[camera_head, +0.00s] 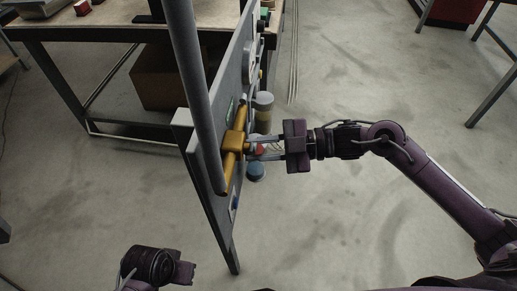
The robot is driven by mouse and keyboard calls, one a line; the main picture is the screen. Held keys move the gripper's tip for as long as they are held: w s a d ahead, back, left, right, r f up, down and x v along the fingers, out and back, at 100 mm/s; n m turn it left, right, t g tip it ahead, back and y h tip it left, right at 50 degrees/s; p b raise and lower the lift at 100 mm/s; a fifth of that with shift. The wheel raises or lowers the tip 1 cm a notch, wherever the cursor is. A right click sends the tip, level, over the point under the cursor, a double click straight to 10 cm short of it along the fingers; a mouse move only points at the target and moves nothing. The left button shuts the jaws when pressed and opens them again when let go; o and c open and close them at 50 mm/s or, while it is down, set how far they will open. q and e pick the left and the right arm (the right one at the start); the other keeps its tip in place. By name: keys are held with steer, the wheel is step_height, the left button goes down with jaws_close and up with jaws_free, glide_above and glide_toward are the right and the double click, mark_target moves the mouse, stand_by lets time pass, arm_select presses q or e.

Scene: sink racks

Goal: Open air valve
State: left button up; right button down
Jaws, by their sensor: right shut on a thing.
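A yellow valve (235,142) sits on a grey upright panel (190,135), which I see nearly edge-on. Yellow pipe parts run above and below the valve body. My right gripper (252,147) comes from the right, its fingers reaching the valve's right side and shut on the yellow valve. The exact contact at the fingertips is small and partly hidden. A red part (260,149) shows by the fingers. My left gripper (184,270) is low at the bottom left, away from the panel; its fingers cannot be made out.
A grey vertical post (190,75) stands in front of the panel. A blue round part (256,171) and a pale cylinder (263,104) are close to my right fingers. A workbench (110,18) with a brown box (165,80) beneath is behind.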

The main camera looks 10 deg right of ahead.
steer(key=c, duration=1.3)
jaws_free()
steer(key=shift+d, duration=0.1)
steer(key=s+d, duration=0.1)
steer(key=d, duration=0.6)
steer(key=shift+d+r, duration=0.3)
steer(key=shift+r, duration=0.1)
